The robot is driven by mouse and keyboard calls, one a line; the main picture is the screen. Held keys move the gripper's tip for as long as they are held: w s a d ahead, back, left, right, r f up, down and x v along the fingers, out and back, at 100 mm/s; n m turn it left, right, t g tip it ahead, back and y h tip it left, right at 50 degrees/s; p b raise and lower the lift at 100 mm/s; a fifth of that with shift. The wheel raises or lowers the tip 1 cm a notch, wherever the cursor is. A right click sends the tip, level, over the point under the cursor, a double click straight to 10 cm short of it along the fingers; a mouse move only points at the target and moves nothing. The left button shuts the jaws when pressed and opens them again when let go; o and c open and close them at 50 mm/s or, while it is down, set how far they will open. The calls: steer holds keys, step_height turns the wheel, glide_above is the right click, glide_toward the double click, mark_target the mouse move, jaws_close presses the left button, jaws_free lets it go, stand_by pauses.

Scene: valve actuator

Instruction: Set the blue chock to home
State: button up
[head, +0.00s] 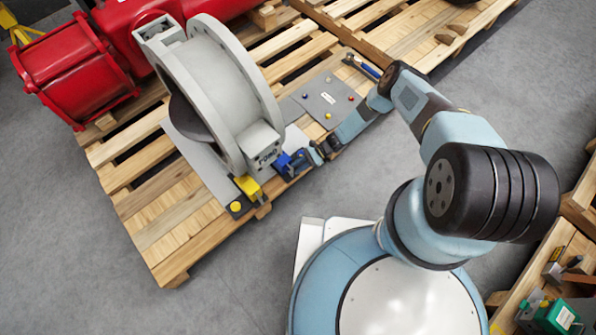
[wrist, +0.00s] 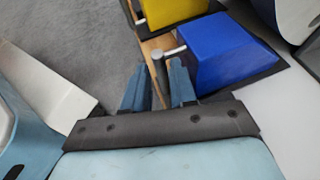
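The blue chock (head: 285,165) sits at the foot of the large grey ring-shaped valve body (head: 225,85), near the pallet's front edge. In the wrist view the blue chock (wrist: 222,52) is a large wedge on a dark base, with a short metal pin (wrist: 168,53) sticking out to the left. My gripper (wrist: 157,80) shows two blue-grey fingers with a gap between them. The fingertips are just below the pin, and nothing is visibly held. In the head view my gripper (head: 314,153) is right of the blue chock, its fingers hard to make out.
A grey plate with coloured knobs (head: 328,98) and a blue-handled tool (head: 362,66) lie on the pallet (head: 150,215). Red machinery (head: 75,70) is behind.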

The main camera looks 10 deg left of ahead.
mark_target(292, 171)
steer(key=shift+x, duration=1.75)
jaws_close()
